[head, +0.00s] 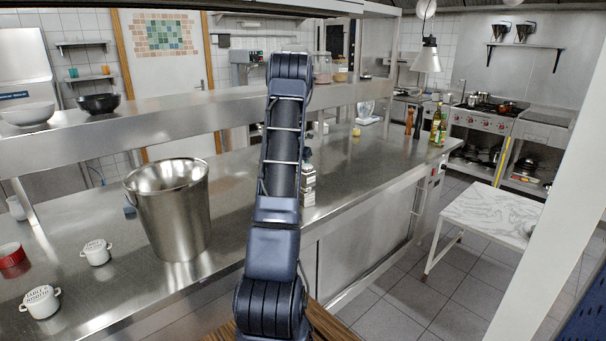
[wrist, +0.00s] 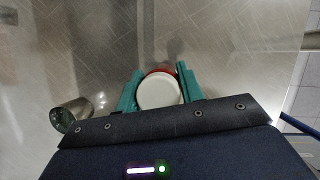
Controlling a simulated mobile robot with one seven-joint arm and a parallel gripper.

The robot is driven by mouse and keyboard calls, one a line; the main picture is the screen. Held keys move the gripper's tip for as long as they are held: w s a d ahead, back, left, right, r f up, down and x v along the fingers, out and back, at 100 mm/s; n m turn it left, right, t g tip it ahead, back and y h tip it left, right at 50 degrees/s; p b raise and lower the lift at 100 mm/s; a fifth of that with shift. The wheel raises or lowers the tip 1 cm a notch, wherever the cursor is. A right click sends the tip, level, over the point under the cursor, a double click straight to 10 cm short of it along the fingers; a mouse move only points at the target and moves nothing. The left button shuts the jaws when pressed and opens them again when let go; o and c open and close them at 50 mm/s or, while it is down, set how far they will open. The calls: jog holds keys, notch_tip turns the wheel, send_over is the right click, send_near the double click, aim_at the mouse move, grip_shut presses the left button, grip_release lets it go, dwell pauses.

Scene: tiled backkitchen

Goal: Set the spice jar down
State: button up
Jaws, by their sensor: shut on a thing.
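The spice jar (wrist: 159,94) shows in the wrist view from above, as a round white lid with a red edge behind it. The two teal fingers of my gripper (wrist: 159,78) are shut on it, one on each side. The steel counter (wrist: 235,60) lies beneath it. I cannot tell whether the jar's base touches the counter. In the head view my arm hides the gripper, and I cannot make out the held jar there.
A steel bucket (head: 170,215) stands left of my arm, with small white pots (head: 40,301) nearby. A bottle-like container (head: 308,184) with a pale label stands just right of my arm. A metal cup (wrist: 71,114) is at lower left in the wrist view. A raised shelf (head: 170,118) runs behind.

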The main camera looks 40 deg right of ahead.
jog(key=shift+f, duration=2.1)
jog(key=shift+f, duration=0.15)
jog(key=o, duration=1.1)
jog(key=shift+c, duration=0.2)
